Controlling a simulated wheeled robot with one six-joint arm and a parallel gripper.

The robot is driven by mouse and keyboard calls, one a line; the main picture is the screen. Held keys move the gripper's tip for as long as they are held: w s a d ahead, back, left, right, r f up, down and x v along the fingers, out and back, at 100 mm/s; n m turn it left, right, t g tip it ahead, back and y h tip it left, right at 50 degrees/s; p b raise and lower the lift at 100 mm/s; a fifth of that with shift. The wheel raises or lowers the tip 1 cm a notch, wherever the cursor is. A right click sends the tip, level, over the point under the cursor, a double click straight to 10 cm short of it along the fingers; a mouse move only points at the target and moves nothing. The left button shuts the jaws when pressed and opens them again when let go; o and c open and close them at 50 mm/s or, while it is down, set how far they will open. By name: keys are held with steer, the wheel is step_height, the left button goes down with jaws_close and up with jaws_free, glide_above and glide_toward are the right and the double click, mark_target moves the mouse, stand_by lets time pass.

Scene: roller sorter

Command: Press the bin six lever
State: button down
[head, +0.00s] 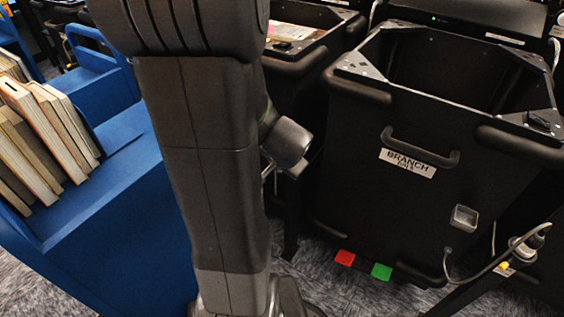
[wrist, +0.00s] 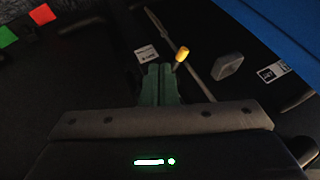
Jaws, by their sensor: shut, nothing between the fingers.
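A yellow-tipped lever (wrist: 182,53) on a short stalk shows in the wrist view. It stands just right of and beyond my fingertips. My gripper (wrist: 160,70) is shut and empty, its two greenish fingers together. The finger tips look close to the lever's stalk, but I cannot tell if they touch it. In the head view my arm hides the fingers and that lever. A black bin (head: 350,165) with a "BRANCH" label stands right of my arm; its number is too small to read. I cannot tell which bin the lever belongs to.
Red (head: 345,258) and green (head: 381,271) pedals sit low at the bin's front. A blue cart (head: 110,230) with several books stands at left, close to my arm. In the wrist view a pale rod (wrist: 204,88) runs beside the lever, with a grey block (wrist: 227,66) to its right.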

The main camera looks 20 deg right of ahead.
steer(key=a+p+v, duration=0.1)
steer(key=p+v, duration=0.1)
steer(key=v, duration=0.4)
steer(key=shift+r+p, duration=0.15)
steer(key=shift+p, duration=0.25)
steer(key=shift+w, duration=0.15)
